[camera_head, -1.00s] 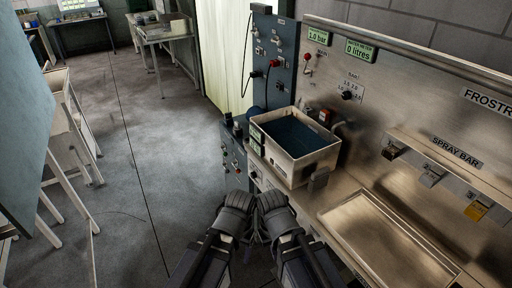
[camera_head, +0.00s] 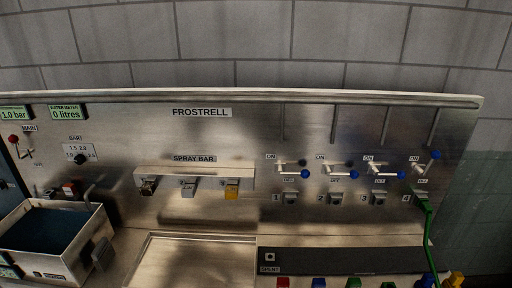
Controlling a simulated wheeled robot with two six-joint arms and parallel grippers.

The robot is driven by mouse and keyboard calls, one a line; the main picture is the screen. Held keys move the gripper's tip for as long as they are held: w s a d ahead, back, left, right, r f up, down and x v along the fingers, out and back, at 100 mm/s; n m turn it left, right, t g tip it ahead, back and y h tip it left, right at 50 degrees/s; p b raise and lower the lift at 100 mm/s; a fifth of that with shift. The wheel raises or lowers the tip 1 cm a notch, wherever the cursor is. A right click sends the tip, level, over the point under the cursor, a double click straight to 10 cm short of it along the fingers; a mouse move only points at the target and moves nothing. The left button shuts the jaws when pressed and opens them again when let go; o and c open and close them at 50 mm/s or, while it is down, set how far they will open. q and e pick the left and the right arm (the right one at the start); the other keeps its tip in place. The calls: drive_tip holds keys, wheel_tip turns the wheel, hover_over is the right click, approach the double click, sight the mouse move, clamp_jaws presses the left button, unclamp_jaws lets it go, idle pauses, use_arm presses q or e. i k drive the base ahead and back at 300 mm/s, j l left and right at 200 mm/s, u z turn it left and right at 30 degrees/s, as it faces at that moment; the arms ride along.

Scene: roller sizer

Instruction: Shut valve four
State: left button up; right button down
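Valve four (camera_head: 425,163) is at the right end of a row of lever valves on the steel panel. Its blue-knobbed lever slants up to the right, with ON and OFF labels beside it. Valve one (camera_head: 291,169), valve two (camera_head: 340,170) and valve three (camera_head: 385,170) have levers lying roughly level to the right, knobs slightly low. A green hose (camera_head: 430,240) runs down from the outlet under valve four, by the label 4. Neither gripper is in view.
A spray bar (camera_head: 193,177) with several nozzles is left of the valves, above a shallow steel tray (camera_head: 190,268). A water-filled basin (camera_head: 88,250) stands at the left. Coloured fittings (camera_head: 353,284) line the bottom edge. A red-knobbed main lever (camera_head: 20,147) is at far left.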

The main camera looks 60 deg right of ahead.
sight(436, 155)
drive_tip(key=z, duration=3.25)
